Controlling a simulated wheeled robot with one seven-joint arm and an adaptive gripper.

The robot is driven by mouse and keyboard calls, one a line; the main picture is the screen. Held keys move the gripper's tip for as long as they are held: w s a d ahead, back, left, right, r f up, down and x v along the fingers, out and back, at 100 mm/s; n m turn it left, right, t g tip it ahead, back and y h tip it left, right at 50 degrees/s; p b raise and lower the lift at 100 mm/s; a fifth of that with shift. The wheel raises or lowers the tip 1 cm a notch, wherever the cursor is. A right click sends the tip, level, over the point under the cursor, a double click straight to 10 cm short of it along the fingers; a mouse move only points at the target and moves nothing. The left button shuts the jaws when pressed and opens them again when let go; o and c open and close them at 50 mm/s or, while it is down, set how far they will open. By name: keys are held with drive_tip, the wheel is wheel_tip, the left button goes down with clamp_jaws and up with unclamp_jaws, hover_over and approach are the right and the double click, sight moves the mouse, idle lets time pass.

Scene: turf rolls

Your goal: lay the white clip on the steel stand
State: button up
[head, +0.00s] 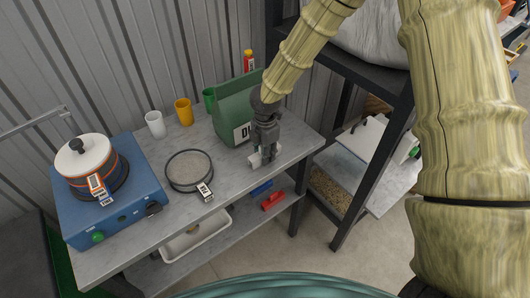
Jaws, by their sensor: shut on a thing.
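My gripper (264,153) points down over the right part of the grey bench top, in front of the green container. It is shut on the white clip (255,160), whose white ends show at both sides of the fingers; the fingers hide its middle. I cannot tell whether the clip touches the bench. A round grey mesh-like disc with a dark rim (188,168) lies on the bench to the left, apart from my gripper. It may be the steel stand, but I cannot tell for sure.
A blue heater-like box (130,205) bears a white-lidded pot (84,158) at left. A black-framed shelf (345,65) rises at right. Bench space (225,172) beside the disc is clear.

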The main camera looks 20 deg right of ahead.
drive_tip(key=shift+f, duration=0.15)
drive_tip(key=o, duration=1)
wheel_tip(320, 180, up, 12)
drive_tip(key=shift+r+b, duration=0.2)
drive_tip(key=shift+b, duration=0.85)
